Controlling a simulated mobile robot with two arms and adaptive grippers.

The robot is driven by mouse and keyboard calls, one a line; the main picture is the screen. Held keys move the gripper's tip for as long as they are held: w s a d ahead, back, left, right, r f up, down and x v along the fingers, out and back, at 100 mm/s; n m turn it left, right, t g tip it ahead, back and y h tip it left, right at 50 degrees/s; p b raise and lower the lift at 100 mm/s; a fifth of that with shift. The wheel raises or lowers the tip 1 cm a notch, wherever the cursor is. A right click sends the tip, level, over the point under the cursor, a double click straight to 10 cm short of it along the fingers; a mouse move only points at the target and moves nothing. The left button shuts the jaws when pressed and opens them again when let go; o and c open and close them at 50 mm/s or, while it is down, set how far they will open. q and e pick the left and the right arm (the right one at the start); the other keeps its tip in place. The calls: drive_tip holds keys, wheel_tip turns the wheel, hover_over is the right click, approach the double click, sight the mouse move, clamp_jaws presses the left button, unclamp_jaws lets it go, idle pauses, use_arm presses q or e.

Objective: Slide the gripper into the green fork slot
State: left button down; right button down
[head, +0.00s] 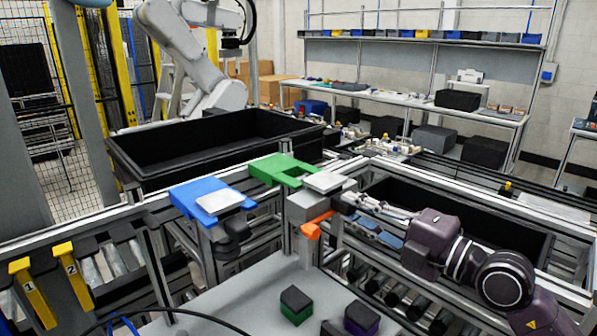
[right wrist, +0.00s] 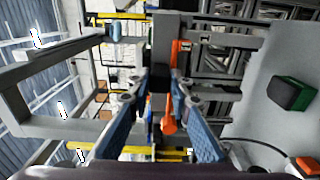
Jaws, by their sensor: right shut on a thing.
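The green fork slot (head: 270,168) is a flat bracket on the frame behind the table, its open side facing the right front. My right gripper (head: 352,205) reaches in from the right and is shut on a grey tool gripper (head: 312,207). This tool has a light square plate (head: 325,182) on top and orange fingers (head: 316,226) below. The plate is close at the fork's open end; I cannot tell whether they touch. In the right wrist view the tool's dark body (right wrist: 160,77) and orange part lie between my fingers (right wrist: 160,105). My left gripper is not in view.
A blue fork slot (head: 182,195) to the left holds another tool with a light plate and dark cups. Black bins (head: 215,150) stand behind and at right (head: 460,222). A green-black block (head: 296,304) and a purple-black block (head: 362,317) are on the grey table (head: 240,285).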

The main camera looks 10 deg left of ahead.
sight(336, 194)
drive_tip(key=shift+w+r, duration=0.1)
drive_tip(key=shift+r, duration=0.15)
drive_tip(key=shift+p+x, duration=0.55)
drive_tip(key=shift+x, duration=0.25)
drive_tip(key=shift+a, duration=0.1)
drive_tip(key=shift+w+a+p, duration=0.2)
drive_tip(key=shift+a+p, duration=0.05)
drive_tip(key=shift+p, duration=0.1)
drive_tip(key=shift+w+a, duration=0.25)
drive_tip(key=shift+a, duration=0.1)
drive_tip(key=shift+f, duration=0.1)
drive_tip(key=shift+w+a+p, duration=0.1)
drive_tip(key=shift+p, duration=0.25)
drive_tip(key=shift+w+a, duration=0.2)
drive_tip(key=shift+a, duration=0.05)
drive_tip(key=shift+w+a+p, duration=0.15)
drive_tip(key=shift+a+p, duration=0.1)
drive_tip(key=shift+p, duration=0.15)
